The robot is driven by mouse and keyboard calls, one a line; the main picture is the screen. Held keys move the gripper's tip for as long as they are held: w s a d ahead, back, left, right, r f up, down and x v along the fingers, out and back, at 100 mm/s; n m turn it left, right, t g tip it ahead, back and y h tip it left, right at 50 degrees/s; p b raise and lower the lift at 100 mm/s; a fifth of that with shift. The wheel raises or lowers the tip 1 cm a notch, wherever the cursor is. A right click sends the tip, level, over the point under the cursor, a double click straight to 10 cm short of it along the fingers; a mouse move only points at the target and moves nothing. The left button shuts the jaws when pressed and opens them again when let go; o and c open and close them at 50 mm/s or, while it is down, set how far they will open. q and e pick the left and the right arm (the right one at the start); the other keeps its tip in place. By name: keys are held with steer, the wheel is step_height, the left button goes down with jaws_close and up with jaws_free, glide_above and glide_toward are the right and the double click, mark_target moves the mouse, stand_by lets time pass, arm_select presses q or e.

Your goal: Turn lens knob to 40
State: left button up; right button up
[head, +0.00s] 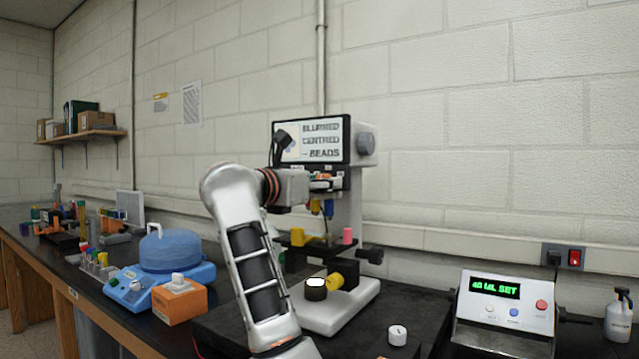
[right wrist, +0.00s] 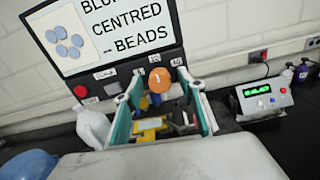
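The microscope's screen unit (head: 312,140) reads "BLURRED CENTRED -- BEADS"; its screen also shows in the right wrist view (right wrist: 100,30). Below the screen, an orange round knob (right wrist: 160,80) with a pale pointer mark sits among small white labels, too blurred to read surely. My right gripper (head: 325,184) is at the panel under the screen. In the right wrist view its teal-padded fingers (right wrist: 152,88) are apart, one each side of the orange knob, with gaps visible. In the head view the gripper and arm hide the knob. My left gripper is not in view.
The microscope base (head: 335,312) stands on the black bench, with a yellow stage part below my gripper. A blue centrifuge (head: 175,250) and an orange box (head: 180,303) are at the left.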

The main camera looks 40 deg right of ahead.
steer(key=c, duration=1.1)
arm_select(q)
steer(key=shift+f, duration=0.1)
arm_select(e)
steer(key=shift+m, duration=0.3)
arm_select(q)
steer(key=b, duration=0.2)
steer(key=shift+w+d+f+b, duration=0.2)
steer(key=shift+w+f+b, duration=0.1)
steer(key=shift+b, duration=0.1)
arm_select(e)
steer(key=m, duration=1.1)
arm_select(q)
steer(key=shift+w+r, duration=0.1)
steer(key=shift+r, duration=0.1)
arm_select(e)
steer(key=shift+m, duration=0.3)
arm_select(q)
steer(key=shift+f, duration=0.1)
